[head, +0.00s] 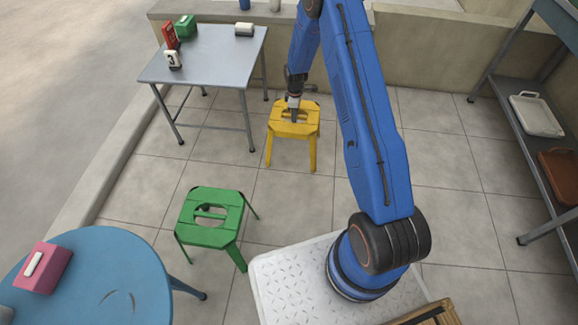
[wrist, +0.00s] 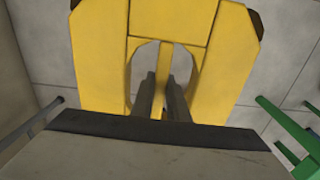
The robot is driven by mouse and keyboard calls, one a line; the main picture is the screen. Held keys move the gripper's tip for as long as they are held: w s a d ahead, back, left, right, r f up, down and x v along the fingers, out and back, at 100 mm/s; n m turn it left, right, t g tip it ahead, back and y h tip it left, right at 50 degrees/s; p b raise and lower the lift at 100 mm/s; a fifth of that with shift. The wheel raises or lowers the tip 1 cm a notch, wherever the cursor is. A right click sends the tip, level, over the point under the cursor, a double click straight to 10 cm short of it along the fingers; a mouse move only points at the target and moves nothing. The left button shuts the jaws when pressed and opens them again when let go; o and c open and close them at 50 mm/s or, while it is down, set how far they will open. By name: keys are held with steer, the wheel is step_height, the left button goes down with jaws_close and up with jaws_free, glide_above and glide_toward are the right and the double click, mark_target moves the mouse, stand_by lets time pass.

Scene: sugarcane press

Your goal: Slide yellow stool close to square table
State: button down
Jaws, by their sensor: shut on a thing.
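The yellow stool (head: 305,122) stands upright on the tiled floor, to the right of the grey square table (head: 208,58), with a gap between them. My gripper (head: 294,112) reaches down onto the stool's seat from above. In the wrist view, the yellow seat (wrist: 110,50) fills the middle, and my gripper (wrist: 162,90) is shut on the narrow bar across the seat's opening. The fingertips are partly hidden by the opening.
A green stool (head: 200,235) stands in front. A blue round table (head: 130,275) with a pink box (head: 42,267) is at the lower left. A rack (head: 530,125) stands at the right. A low wall (head: 420,60) runs behind. Floor between yellow stool and square table is clear.

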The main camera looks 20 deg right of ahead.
steer(key=shift+w, duration=0.1)
steer(key=w+d, duration=0.5)
steer(key=w, duration=0.5)
steer(key=shift+w, duration=0.3)
stand_by(0.8)
steer(key=shift+d, duration=0.1)
steer(key=shift+w+d, duration=0.4)
steer(key=shift+w, duration=0.45)
steer(key=shift+w+d, duration=0.35)
steer(key=shift+w, duration=0.45)
steer(key=shift+w+d, duration=0.4)
steer(key=shift+w, duration=0.45)
steer(key=c, duration=1.8)
jaws_free()
steer(key=shift+o, duration=0.2)
steer(key=shift+r, duration=0.1)
step_height(320, 180, up, 10)
